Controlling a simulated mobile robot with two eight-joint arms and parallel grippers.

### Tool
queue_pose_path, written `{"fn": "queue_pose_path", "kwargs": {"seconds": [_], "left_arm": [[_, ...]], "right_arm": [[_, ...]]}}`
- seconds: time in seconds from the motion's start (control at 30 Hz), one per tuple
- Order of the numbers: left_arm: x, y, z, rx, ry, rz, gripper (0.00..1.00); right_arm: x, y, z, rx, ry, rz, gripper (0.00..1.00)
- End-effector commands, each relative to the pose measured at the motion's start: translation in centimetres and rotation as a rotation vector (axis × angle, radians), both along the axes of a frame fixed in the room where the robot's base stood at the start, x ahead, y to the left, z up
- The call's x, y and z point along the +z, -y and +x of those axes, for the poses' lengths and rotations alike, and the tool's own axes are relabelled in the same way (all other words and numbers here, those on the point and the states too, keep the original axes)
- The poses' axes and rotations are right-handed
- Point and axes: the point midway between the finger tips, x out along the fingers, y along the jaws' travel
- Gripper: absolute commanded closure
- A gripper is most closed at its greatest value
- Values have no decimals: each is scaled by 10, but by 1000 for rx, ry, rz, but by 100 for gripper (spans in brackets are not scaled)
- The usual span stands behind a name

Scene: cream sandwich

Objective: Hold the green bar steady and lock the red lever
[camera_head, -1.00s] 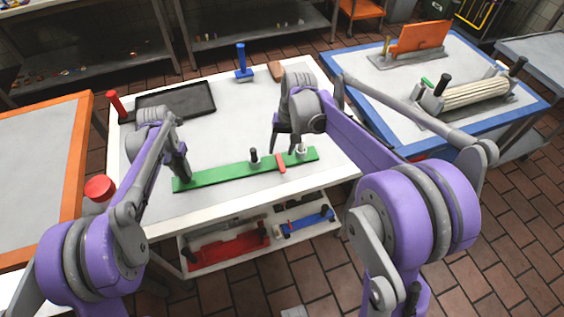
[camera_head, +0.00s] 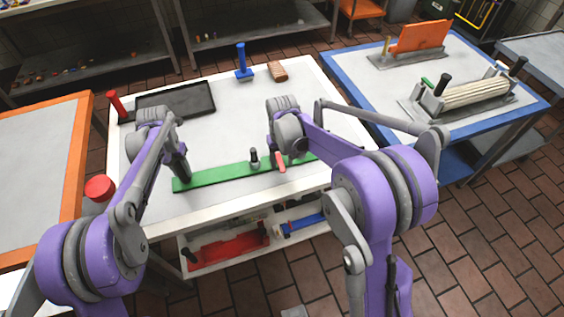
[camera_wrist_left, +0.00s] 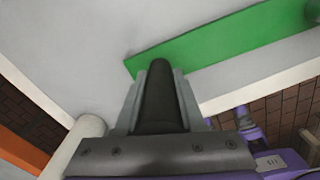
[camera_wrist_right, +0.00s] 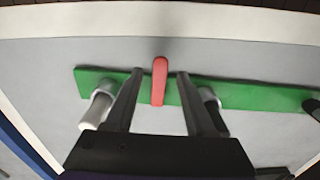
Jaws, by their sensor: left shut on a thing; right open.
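The green bar (camera_head: 215,175) lies flat on the white table, and its end shows in the left wrist view (camera_wrist_left: 230,45). My left gripper (camera_head: 184,176) is shut on the black handle (camera_wrist_left: 158,95) at the bar's left end. The red lever (camera_head: 280,162) lies across the bar, right of its middle. In the right wrist view, my right gripper (camera_wrist_right: 160,76) is open, with one finger on each side of the red lever (camera_wrist_right: 159,82). I cannot tell whether the fingers touch it. The right part of the bar is partly hidden in the head view.
A black-topped post (camera_head: 254,158) stands on the bar left of the lever. A dark tray (camera_head: 178,102), a blue-handled tool (camera_head: 242,66) and a brown block (camera_head: 277,71) lie at the table's back. A blue-edged table (camera_head: 350,88) stands at the right.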

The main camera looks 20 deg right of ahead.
Motion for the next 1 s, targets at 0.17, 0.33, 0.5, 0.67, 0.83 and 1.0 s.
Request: {"fn": "queue_pose_path", "kwargs": {"seconds": [0.17,0.33,0.5,0.67,0.83,1.0], "left_arm": [[0,0,0,0,0,0,100],[0,0,0,0,0,0,100],[0,0,0,0,0,0,100],[0,0,0,0,0,0,100],[0,0,0,0,0,0,100],[0,0,0,0,0,1,100]], "right_arm": [[-8,0,0,0,0,0,45],[-8,0,0,0,0,0,45],[-8,0,0,0,0,0,67],[-7,0,0,-1,0,0,95],[-7,0,0,0,0,0,100],[-7,0,0,0,0,0,100]]}}
